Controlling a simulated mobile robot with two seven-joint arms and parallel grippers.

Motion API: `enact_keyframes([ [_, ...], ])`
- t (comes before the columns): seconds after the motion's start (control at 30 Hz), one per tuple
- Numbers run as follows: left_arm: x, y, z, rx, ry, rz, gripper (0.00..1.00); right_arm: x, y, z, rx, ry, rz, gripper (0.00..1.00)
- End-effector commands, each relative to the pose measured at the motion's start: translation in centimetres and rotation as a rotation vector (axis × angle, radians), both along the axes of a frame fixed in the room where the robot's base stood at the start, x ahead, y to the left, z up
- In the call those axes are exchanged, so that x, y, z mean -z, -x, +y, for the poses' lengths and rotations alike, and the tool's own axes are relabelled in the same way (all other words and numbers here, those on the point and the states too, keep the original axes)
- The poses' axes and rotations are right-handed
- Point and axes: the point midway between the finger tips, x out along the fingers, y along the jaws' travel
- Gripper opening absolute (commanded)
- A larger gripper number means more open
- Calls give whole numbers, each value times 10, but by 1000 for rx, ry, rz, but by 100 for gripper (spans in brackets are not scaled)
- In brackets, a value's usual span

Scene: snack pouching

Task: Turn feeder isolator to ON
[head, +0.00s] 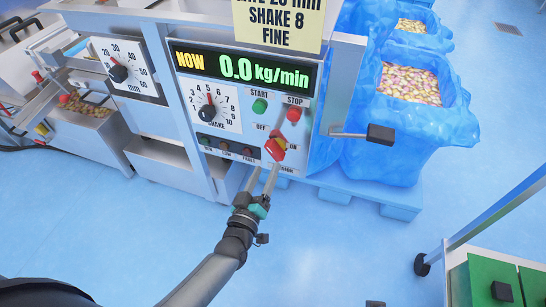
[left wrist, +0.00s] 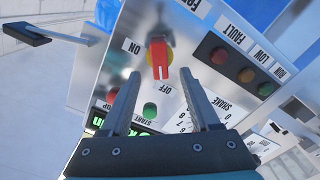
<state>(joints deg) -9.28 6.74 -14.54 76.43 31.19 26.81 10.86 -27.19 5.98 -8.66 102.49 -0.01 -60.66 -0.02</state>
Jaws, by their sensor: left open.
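The feeder isolator is a red handle on a yellow disc (head: 274,149), low on the right of the control panel. In the left wrist view the red handle (left wrist: 160,60) points along the OFF label, with the ON label off to its side. My left gripper (head: 266,172) is open and just below the isolator in the head view. In the left wrist view its two fingers (left wrist: 162,76) are spread, with the handle between their tips in the picture. I see no contact with the handle. My right gripper is not in view.
The panel (head: 230,150) carries a lit display (head: 243,68) reading 0.0 kg/min, a green START button (head: 260,106), a red STOP button (head: 294,114), a SHAKE dial (head: 208,112) and small lamps. A lever with a black end (head: 380,134) juts out at right. Blue-lined bins stand behind.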

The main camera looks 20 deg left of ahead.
Motion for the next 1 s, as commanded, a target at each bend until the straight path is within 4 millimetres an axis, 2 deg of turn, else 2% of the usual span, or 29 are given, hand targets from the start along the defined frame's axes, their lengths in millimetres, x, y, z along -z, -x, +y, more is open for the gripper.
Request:
enact_keyframes([
  [0.1,1,-21,-1,0,1,-2,62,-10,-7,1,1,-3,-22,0],
  [0.4,2,-56,-2,0,-1,0,62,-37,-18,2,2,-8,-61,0],
  [0.6,1,-66,-2,0,0,1,62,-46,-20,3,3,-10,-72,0],
  [0.9,0,-67,-2,0,0,1,62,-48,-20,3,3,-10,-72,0],
  [1.0,0,-67,-3,0,0,2,54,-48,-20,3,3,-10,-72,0],
])
